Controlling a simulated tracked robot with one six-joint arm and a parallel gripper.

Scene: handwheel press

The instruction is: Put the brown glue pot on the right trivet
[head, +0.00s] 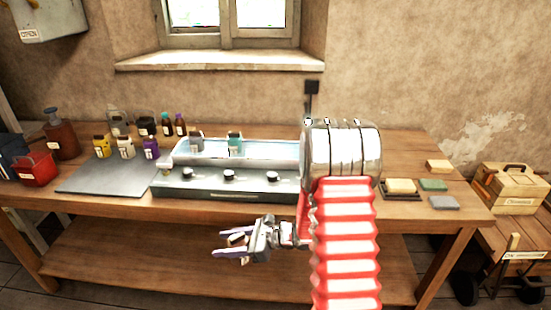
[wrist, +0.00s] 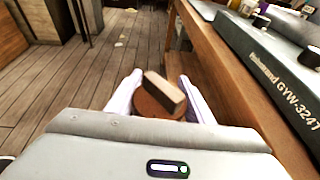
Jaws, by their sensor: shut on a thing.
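My gripper (head: 232,245) is low in front of the bench's front edge, its pale lilac fingers pointing left. In the wrist view the gripper (wrist: 158,98) is shut on a brown, round-topped thing, which I take for the brown glue pot (wrist: 149,106), with a brown block across its top. In the head view it shows only small between the fingers. A blue-grey apparatus (head: 230,188) with black knobs stands on the bench, with a grey pot (head: 196,140) and a teal pot (head: 235,143) at its back. I cannot pick out the right trivet; my arm covers the apparatus's right end.
A red container (head: 37,169) is at far left. Several small blocks, including a green one (head: 433,185), lie at right. A lower shelf (head: 160,255) is below.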

